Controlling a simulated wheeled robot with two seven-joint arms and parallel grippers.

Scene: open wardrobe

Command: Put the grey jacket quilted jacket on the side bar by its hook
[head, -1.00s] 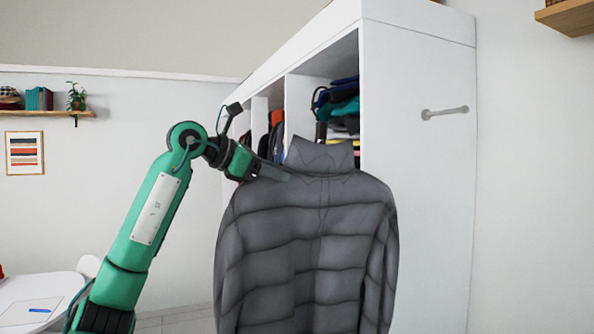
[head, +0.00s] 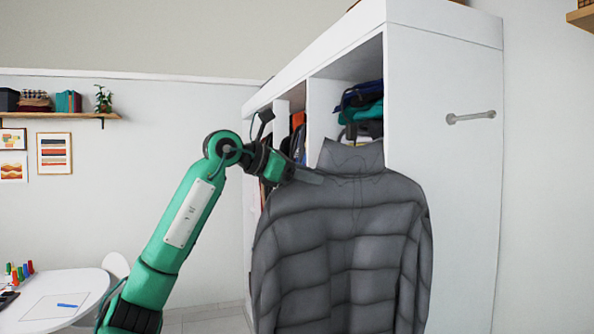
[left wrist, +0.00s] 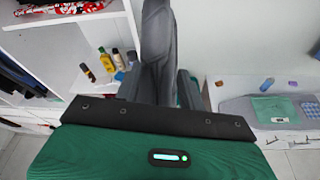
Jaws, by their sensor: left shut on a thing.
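The grey quilted jacket (head: 345,250) hangs upright in front of the wardrobe in the head view. My left gripper (head: 318,178) is at its left shoulder, just beside the collar, and is shut on it. In the left wrist view the jacket (left wrist: 158,50) rises between the fingers of my left gripper (left wrist: 158,88). The hook and the exact grip spot are hidden. The side bar (head: 471,117) is a short pale rod on the wardrobe's white side panel, to the right of the jacket and higher than its collar. My right gripper is not in view.
The open wardrobe (head: 445,190) has compartments with folded clothes (head: 362,105) behind the jacket. Small bottles (left wrist: 107,60) stand on a shelf in the left wrist view. A white table (head: 60,295) is at the lower left.

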